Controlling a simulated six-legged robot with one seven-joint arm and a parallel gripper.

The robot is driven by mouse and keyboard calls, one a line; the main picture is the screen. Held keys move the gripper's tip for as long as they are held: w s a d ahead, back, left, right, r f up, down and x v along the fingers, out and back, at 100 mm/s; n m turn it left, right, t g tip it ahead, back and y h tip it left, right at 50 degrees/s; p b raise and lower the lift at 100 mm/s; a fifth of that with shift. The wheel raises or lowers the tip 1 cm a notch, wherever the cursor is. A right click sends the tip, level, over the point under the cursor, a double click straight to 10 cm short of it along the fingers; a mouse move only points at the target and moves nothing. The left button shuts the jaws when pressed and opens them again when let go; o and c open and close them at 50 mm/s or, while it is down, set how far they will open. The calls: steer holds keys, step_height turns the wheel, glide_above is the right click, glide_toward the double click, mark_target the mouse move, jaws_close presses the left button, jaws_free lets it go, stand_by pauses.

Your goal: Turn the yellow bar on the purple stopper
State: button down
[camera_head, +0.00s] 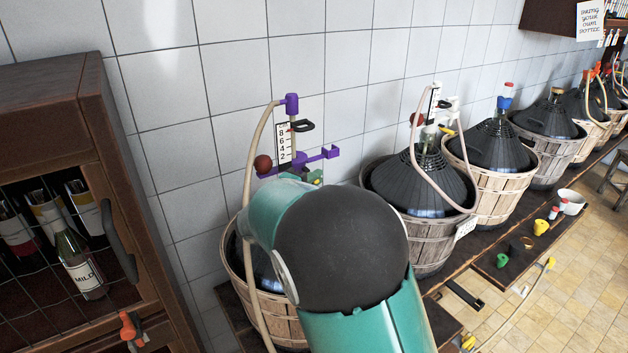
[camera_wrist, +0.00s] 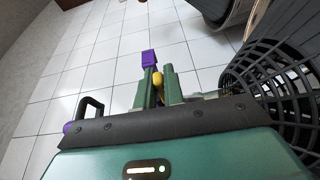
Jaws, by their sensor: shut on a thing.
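In the wrist view, my gripper (camera_wrist: 160,86) has its two green fingers closed about the yellow bar (camera_wrist: 157,79), which shows as a small piece between them. A purple part (camera_wrist: 149,57) is just past the left fingertip. In the head view, the purple stopper assembly (camera_head: 300,160) rises from the nearest demijohn basket (camera_head: 283,325), with a white number scale (camera_head: 283,143), a brown ball and a hose. My arm hides most of that demijohn and the contact there. I cannot tell the bar's angle.
More demijohns in wicker baskets (camera_head: 428,245) stand in a row to the right along a tiled wall. A wooden cabinet (camera_head: 60,110) with bottles is at the left. Loose small parts (camera_head: 502,261) lie on the dark bench. A black mesh cover (camera_wrist: 275,90) is close at right in the wrist view.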

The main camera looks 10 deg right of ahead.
steer(key=c, duration=1.5)
jaws_free()
steer(key=v, duration=1.3)
steer(key=shift+s+a, duration=0.3)
steer(key=shift+r, duration=0.15)
